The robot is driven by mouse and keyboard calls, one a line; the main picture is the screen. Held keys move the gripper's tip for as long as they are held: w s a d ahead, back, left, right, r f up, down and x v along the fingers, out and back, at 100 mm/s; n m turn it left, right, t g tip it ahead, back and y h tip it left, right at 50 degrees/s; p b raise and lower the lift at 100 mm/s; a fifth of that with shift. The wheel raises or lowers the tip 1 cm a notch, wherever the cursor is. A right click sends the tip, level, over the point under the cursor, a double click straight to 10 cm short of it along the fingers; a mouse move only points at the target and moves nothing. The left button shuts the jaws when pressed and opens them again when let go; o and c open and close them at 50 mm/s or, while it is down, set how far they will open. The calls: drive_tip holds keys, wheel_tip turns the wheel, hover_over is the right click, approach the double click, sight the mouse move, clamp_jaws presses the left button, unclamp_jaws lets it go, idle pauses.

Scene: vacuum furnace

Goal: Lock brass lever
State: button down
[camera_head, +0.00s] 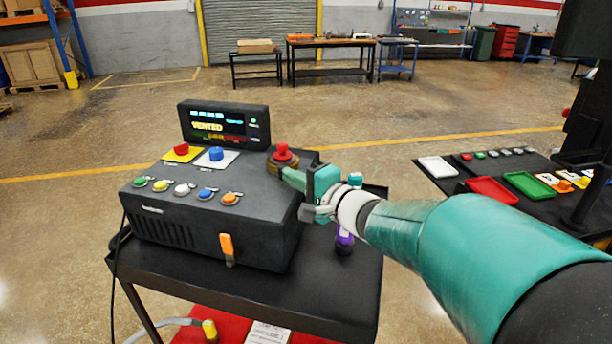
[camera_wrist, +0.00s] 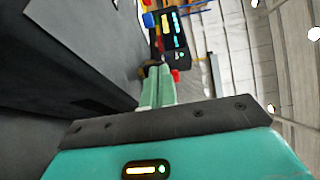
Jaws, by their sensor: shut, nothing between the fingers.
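A dark control box (camera_head: 215,215) stands on a black cart. A brass-coloured part (camera_head: 272,164) with a red knob (camera_head: 282,152) sits at the right end of its top; it looks like the brass lever, but its exact shape is partly hidden by my fingers. My gripper (camera_head: 287,174) is shut and empty, its fingertips right at the brass part. I cannot tell whether they touch. In the wrist view the fingers (camera_wrist: 157,85) point at the brass part (camera_wrist: 151,68), with the red knob (camera_wrist: 175,76) to its right.
The box also carries a red button (camera_head: 181,149), a blue button (camera_head: 216,153), a row of small coloured buttons, an orange switch (camera_head: 227,245) and a display (camera_head: 224,124) reading VENTED. A purple-topped item (camera_head: 345,238) stands beside the box. A dark table with trays (camera_head: 492,190) is at right.

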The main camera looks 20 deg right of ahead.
drive_tip(key=shift+a, duration=1.1)
drive_tip(key=shift+a+r, duration=0.1)
drive_tip(key=shift+a, duration=0.25)
drive_tip(key=shift+d, duration=0.1)
